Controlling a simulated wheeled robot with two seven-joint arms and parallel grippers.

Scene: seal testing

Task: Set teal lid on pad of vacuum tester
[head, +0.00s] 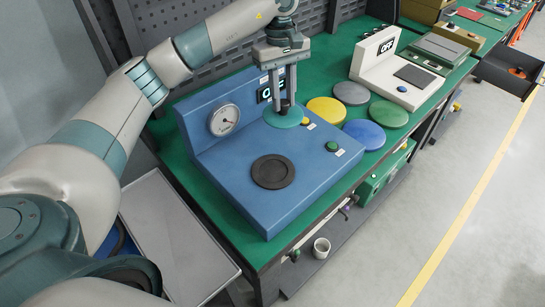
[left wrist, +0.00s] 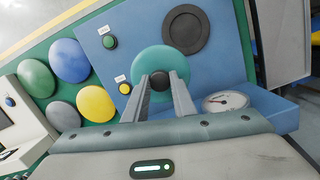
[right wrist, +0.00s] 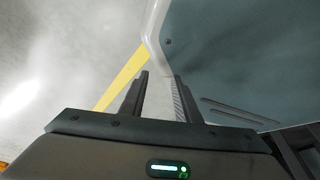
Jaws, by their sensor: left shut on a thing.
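The teal lid (head: 283,118) is a round disc with a dark knob, and my left gripper (head: 285,100) is shut on that knob. It holds the lid over the back part of the blue vacuum tester (head: 233,198), near its display. In the left wrist view the lid (left wrist: 148,60) hangs below the fingers (left wrist: 160,82). The dark round pad (head: 272,172) lies on the tester's top, in front of the lid and apart from it; it also shows in the left wrist view (left wrist: 186,29). My right gripper (right wrist: 158,85) is open and empty, over the floor.
A gauge (head: 225,120) stands on the tester's back panel. A green button (head: 332,146) and a yellow button (head: 305,120) are on its top. Yellow (head: 327,110), grey (head: 351,93), green (head: 388,114) and blue (head: 365,134) discs lie on the green table to the right, before a white device (head: 384,75).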

